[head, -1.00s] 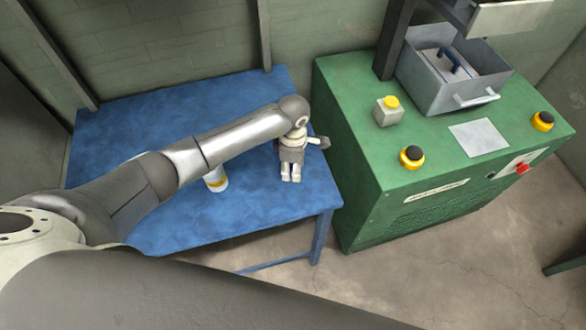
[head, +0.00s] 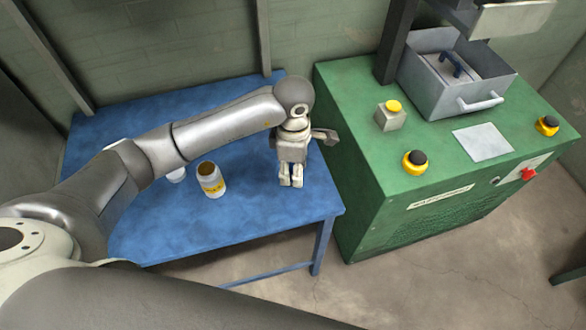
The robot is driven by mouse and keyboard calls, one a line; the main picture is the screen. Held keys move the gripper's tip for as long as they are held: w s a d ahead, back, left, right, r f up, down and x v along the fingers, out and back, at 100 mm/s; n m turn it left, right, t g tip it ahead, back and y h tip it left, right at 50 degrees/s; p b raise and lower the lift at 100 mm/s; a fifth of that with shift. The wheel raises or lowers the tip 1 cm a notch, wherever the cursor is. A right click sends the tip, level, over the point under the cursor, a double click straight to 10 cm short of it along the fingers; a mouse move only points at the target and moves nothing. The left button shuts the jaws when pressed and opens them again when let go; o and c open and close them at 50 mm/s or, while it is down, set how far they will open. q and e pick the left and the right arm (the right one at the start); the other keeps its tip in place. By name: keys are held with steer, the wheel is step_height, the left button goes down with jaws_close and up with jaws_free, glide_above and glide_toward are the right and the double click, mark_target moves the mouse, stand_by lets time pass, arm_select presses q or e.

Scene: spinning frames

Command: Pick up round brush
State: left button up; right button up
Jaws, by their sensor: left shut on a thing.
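My left gripper (head: 291,182) hangs pointing down over the right part of the blue table (head: 250,215). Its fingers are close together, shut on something. What is held is too small and too covered by the fingers to make out; I take it to be the round brush. No other brush can be made out on the table. My right gripper is not in view.
A white jar with a yellow label (head: 211,180) stands open on the table, left of the gripper. Another white item (head: 176,175) is partly hidden by my left arm. A green machine (head: 400,215) with a grey metal bin (head: 440,95) and yellow buttons stands right of the table.

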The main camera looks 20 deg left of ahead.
arm_select(q)
steer(key=s+d+r+b, duration=0.2)
steer(key=s+d+r, duration=0.1)
steer(key=s, duration=0.5)
steer(key=shift+s+r, duration=0.35)
steer(key=shift+r, duration=0.25)
steer(key=o, duration=0.4)
steer(key=c, duration=0.3)
